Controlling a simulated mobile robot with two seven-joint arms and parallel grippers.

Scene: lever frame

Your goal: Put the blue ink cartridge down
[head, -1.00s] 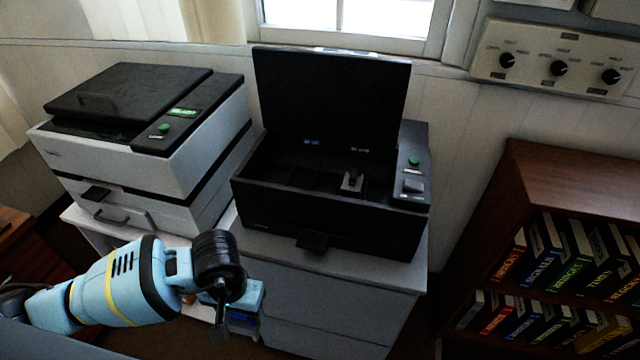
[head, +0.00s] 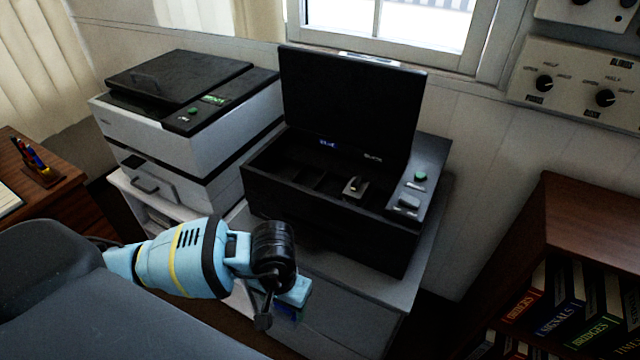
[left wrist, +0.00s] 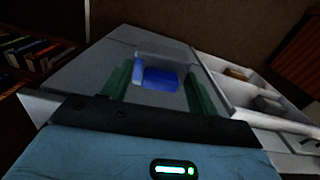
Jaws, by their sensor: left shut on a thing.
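The blue ink cartridge (left wrist: 160,78) shows in the left wrist view between the green fingers of my left gripper (left wrist: 158,90), which is shut on it. In the head view my left gripper (head: 288,312) is low in the middle, in front of the black printer (head: 325,225) and lower than it. Only a small blue-green part shows there, so the cartridge is mostly hidden. The black printer has its lid (head: 350,105) raised, with open slots inside and a small light-topped piece (head: 355,187) in one. My right gripper is not in view.
The black printer stands on a grey cabinet (head: 385,305). A closed white printer (head: 185,145) stands to its left. A bookshelf (head: 600,225) is at right and a wooden desk (head: 60,215) at left. The left wrist view shows small items in a white compartment (left wrist: 215,62).

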